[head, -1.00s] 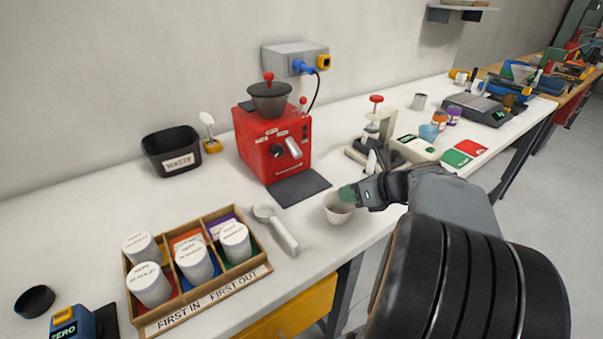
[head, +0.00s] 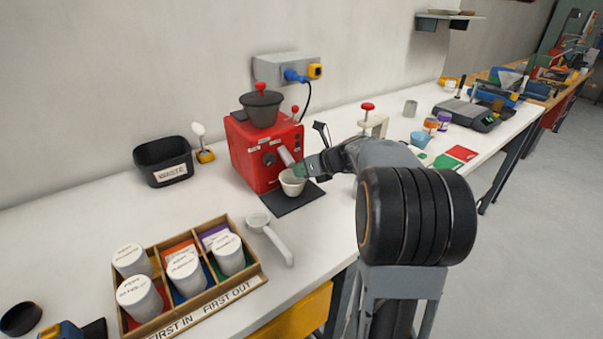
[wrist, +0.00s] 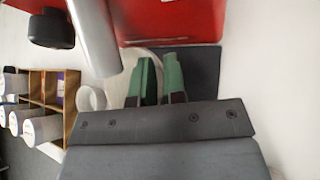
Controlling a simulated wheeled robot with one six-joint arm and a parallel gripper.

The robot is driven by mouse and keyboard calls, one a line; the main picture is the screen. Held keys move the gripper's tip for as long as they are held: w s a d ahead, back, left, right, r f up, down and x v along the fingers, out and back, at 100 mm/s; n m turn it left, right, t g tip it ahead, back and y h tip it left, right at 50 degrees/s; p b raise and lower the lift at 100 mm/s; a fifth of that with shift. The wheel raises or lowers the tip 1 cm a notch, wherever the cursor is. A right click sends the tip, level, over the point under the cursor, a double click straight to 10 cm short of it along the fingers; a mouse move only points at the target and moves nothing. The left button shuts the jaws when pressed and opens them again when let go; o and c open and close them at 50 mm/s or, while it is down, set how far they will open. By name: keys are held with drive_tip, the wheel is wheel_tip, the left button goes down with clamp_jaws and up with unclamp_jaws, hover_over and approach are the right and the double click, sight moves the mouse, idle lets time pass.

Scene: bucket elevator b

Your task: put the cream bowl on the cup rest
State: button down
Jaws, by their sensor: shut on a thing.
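The cream bowl (head: 291,184) is upright in front of the red machine (head: 255,163), just below its silver spout (head: 286,157). My gripper (head: 304,171) is shut on the bowl's right rim. A dark flat pad (head: 300,203), which looks like the cup rest, lies at the machine's foot under the bowl. I cannot tell whether the bowl touches it.
A white scoop (head: 270,236) lies left of the pad. A wooden tray (head: 243,289) with several white-lidded jars stands front left. A black waste bin (head: 163,165) stands at the back. A press (head: 371,124) stands to the right, partly behind my arm.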

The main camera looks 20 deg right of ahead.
drive_tip(key=shift+w+a+f, duration=0.1)
drive_tip(key=shift+w+f, duration=0.2)
drive_tip(key=shift+f, duration=0.45)
drive_tip(key=shift+f+b, duration=0.1)
drive_tip(key=shift+b, duration=0.2)
drive_tip(key=c, duration=1.2)
unclamp_jaws()
drive_tip(key=shift+o, duration=0.2)
drive_tip(key=p+v, duration=0.1)
drive_tip(key=v, duration=1.1)
drive_tip(key=shift+p, duration=0.4)
